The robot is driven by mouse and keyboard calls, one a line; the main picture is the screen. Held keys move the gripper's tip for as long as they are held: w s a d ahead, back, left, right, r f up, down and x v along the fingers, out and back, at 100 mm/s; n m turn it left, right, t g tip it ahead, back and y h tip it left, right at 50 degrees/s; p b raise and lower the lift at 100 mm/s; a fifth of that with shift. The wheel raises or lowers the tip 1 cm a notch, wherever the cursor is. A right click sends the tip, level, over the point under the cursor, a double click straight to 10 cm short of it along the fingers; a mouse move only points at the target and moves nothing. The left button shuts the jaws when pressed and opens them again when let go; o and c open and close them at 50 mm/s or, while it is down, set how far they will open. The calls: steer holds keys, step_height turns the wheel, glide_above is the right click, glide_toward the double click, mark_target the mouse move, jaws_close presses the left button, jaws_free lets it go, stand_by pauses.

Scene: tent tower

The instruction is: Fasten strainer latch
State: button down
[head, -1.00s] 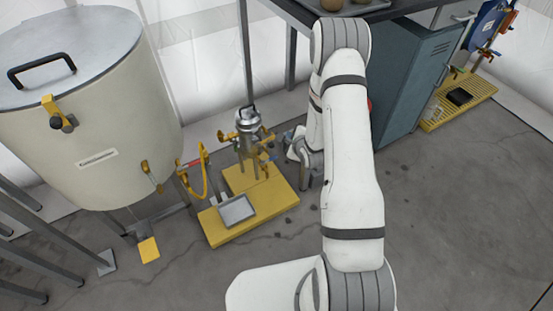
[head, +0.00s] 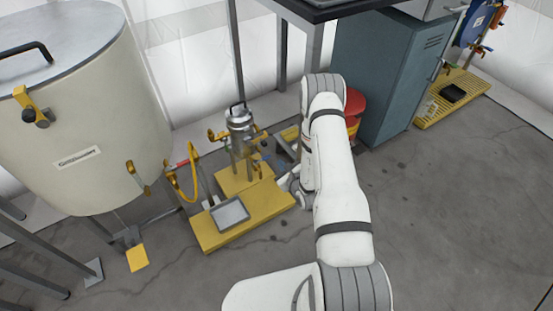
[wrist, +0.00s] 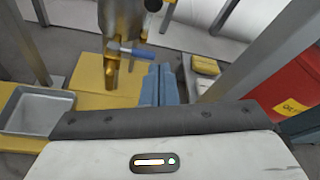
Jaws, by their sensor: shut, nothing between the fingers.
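The strainer (head: 240,122) is an upright metal cylinder with a black-handled lid and yellow fittings, standing over a yellow base (head: 270,205). In the wrist view its lower metal body (wrist: 121,18) shows at the top, cut off by the frame. A small lever with a blue grip (wrist: 131,49) sticks out beside it; I cannot tell whether this is the latch. My gripper (wrist: 158,72) has its blue-grey fingers together and empty, just right of and nearer than the lever, apparently not touching it. In the head view my gripper (head: 285,182) is low, right of the strainer, partly hidden by my arm.
A metal tray (head: 230,214) sits on the yellow base. A yellow hose (head: 187,172) and a large cream tank (head: 75,120) stand left. A red bin (head: 354,106) and blue-grey cabinet (head: 385,80) are right. Grey table legs flank the wrist view. Front floor is clear.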

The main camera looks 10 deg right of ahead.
mark_target(260, 141)
steer(key=b+x, duration=0.3)
steer(key=x, duration=0.6)
steer(key=shift+s+a+r, duration=0.1)
steer(key=shift+a+r, duration=0.1)
steer(key=shift+r, duration=0.45)
steer(key=shift+s+a+r, duration=0.1)
steer(key=shift+a+r, duration=0.15)
steer(key=shift+r, duration=0.4)
steer(key=shift+s+a+r, duration=0.1)
steer(key=shift+a+r, duration=0.1)
steer(key=shift+r, duration=0.4)
steer(key=shift+d, duration=0.1)
